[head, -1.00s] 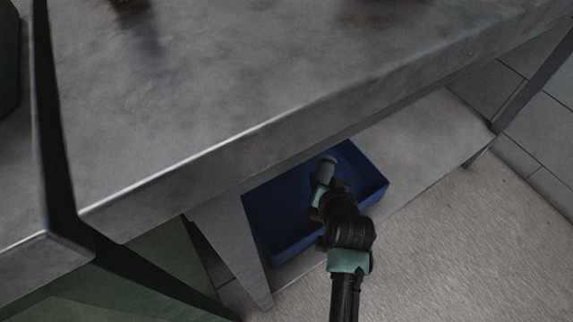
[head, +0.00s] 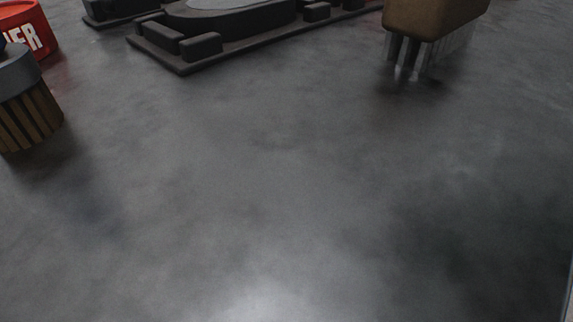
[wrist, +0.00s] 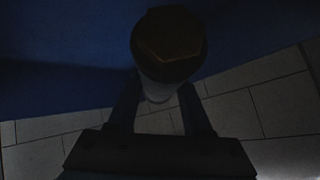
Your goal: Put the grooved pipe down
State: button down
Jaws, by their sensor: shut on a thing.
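In the wrist view my gripper (wrist: 160,98) is shut on the grooved pipe (wrist: 168,62). The pipe is a dark, short round piece with a pale lower part between the fingers. Its near end shows a dull brass-coloured hexagonal face. A dark blue surface (wrist: 60,60), which looks like the blue bin, fills the upper part of the view behind the pipe. It is too dark to tell whether the pipe touches it. The head view does not show my gripper or the pipe.
Pale floor tiles (wrist: 260,105) show below the blue surface. The head view shows a grey metal tabletop (head: 290,190), with a wide clear middle. A brush (head: 430,20), a dark flat assembly (head: 230,30), a ribbed round piece (head: 28,105) and a red container (head: 35,30) stand around its far and left sides.

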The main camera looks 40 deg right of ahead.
jog(key=shift+w+f+b, duration=0.1)
jog(key=shift+f+b, duration=1.05)
jog(key=shift+f, duration=0.45)
jog(key=shift+f, duration=0.1)
jog(key=shift+f, duration=0.5)
jog(key=shift+c, duration=1.6)
grip_release()
jog(key=shift+f, duration=0.1)
jog(key=shift+r, duration=0.3)
jog(key=p+v, duration=0.7)
jog(key=v, duration=0.5)
jog(key=shift+r, duration=0.35)
